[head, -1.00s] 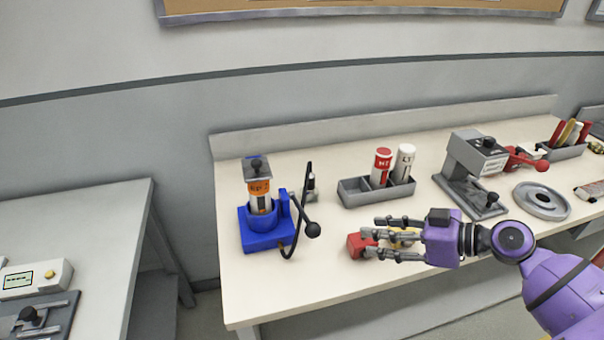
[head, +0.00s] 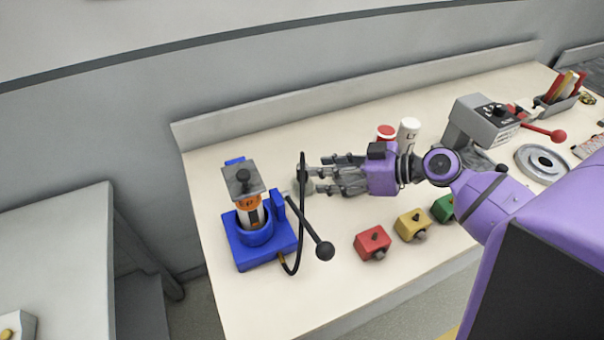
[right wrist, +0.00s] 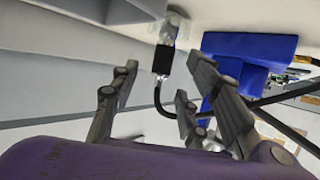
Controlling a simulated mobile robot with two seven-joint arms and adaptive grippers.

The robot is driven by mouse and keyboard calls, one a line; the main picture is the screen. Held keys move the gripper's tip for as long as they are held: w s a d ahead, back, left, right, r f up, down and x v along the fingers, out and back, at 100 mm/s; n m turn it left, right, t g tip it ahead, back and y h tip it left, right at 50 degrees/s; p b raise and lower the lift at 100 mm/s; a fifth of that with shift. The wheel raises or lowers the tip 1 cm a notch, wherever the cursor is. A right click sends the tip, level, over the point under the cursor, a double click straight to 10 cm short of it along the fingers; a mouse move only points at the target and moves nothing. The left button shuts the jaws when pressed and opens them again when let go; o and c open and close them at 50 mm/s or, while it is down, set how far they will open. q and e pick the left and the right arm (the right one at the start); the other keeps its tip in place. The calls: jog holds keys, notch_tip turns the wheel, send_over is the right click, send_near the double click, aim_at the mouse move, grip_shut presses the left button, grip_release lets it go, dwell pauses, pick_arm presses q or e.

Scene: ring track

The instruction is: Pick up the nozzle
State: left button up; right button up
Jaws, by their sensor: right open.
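The nozzle (head: 302,168) is a slim dark upright piece in a small grey holder (head: 305,186), just right of the blue dispenser (head: 258,240). A black hose (head: 297,252) loops from it to the dispenser's base. My right gripper (head: 320,175) is open and comes from the right, its fingertips close beside the nozzle and partly covering the holder. In the right wrist view the nozzle's black body (right wrist: 162,60) shows ahead, between the spread fingers (right wrist: 158,82); I cannot tell whether they touch it. My left gripper is not in view.
The dispenser's lever with a black ball (head: 324,250) sticks out to the right. Red (head: 372,244), yellow (head: 411,226) and green (head: 442,208) blocks sit along the front. Red-capped (head: 386,132) and white (head: 409,133) tubes stand behind my arm. A grey press (head: 482,122) is at the right.

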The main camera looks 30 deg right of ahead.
aim_at(302, 178)
jog(key=p+x, duration=0.1)
jog(key=x, duration=0.3)
jog(key=shift+s+a+r, duration=0.1)
jog(key=shift+r, duration=0.1)
jog(key=shift+a+f, duration=0.15)
jog(key=shift+f, duration=0.15)
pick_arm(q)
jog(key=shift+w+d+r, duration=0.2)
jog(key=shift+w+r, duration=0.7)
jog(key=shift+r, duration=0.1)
pick_arm(e)
jog(key=shift+c, duration=0.5)
grip_shut()
